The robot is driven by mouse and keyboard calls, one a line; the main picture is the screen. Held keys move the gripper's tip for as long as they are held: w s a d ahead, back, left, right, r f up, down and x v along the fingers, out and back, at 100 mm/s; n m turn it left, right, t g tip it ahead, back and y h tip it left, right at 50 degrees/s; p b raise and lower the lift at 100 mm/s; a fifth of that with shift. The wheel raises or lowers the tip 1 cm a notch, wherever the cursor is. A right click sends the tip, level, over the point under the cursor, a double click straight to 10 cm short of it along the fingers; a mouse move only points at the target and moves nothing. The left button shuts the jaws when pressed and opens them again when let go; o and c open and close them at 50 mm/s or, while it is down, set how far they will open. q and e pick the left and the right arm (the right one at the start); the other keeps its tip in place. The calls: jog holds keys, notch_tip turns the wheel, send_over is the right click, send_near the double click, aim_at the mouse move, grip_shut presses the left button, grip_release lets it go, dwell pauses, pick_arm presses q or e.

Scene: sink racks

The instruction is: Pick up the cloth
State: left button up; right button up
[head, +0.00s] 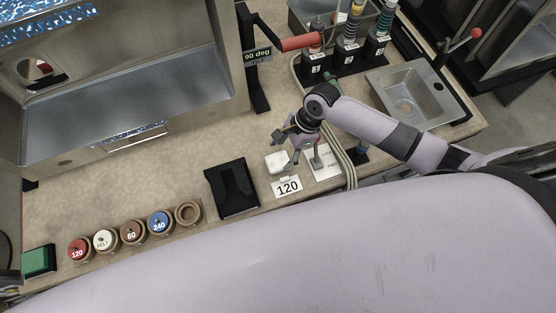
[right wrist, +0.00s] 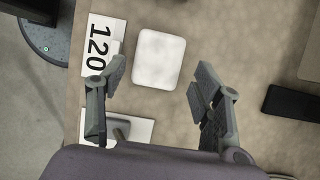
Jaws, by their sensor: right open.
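A small white folded cloth (head: 277,162) with rounded corners lies flat on the counter beside the white "120" card (head: 288,187). It shows whole in the right wrist view (right wrist: 158,60), just past the fingers. My right gripper (head: 287,149) is above the counter close to the cloth. In the right wrist view my right gripper (right wrist: 158,80) is open and empty, with one finger on either side of the cloth's lower part. I cannot tell the exact height of the fingertips over it. My left gripper is not in view.
A white plate with a grey post (head: 326,162) stands right of the cloth. A black tray (head: 232,190) lies to its left. Several colored labelled jars (head: 133,232) line the front left. A metal basin (head: 412,95) is at the right. The counter behind the cloth is clear.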

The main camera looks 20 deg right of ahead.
aim_at(279, 160)
jog(key=x, duration=0.4)
jog(key=shift+f, duration=0.2)
jog(key=c, duration=0.8)
